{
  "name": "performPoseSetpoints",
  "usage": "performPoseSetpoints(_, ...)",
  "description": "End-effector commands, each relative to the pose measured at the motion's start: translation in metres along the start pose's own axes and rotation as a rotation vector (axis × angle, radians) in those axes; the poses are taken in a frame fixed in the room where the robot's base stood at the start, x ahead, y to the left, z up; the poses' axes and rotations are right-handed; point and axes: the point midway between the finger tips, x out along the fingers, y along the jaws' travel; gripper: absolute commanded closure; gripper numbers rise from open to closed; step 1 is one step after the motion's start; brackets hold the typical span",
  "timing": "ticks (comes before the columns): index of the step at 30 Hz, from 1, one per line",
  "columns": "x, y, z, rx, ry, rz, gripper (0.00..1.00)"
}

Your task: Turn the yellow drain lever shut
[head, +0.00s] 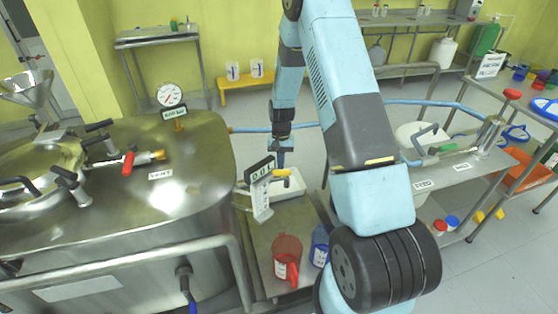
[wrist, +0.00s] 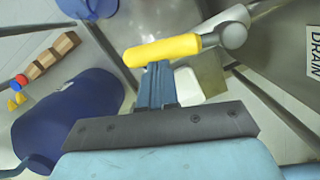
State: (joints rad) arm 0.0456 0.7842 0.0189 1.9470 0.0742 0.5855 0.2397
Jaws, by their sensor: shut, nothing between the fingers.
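The yellow drain lever (wrist: 165,49) lies nearly level across the upper middle of the wrist view. Its right end joins a grey metal valve part (wrist: 233,36), with a DRAIN label (wrist: 314,55) farther right. My gripper (wrist: 158,72) is shut and empty. Its fingertips are at the lower edge of the lever, towards its left half; I cannot tell whether they touch.
A scale display (head: 260,170) stands close beside the lever. A red jug (head: 287,262) and a blue jug (head: 320,246) stand on the low bench in front. The large steel vessel (head: 190,165) is to the left. A dark blue container (wrist: 72,120) fills the wrist view's lower left.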

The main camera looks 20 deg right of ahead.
Motion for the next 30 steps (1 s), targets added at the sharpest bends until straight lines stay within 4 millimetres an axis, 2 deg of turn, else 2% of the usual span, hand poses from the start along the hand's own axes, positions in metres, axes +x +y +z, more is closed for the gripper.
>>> performPoseSetpoints(13, 0.007, 0.004, 0.038, 0.419, -0.002, -0.076, 1.00)
performPoseSetpoints(30, 0.015, -0.014, 0.080, 0.938, -0.001, -0.172, 1.00)
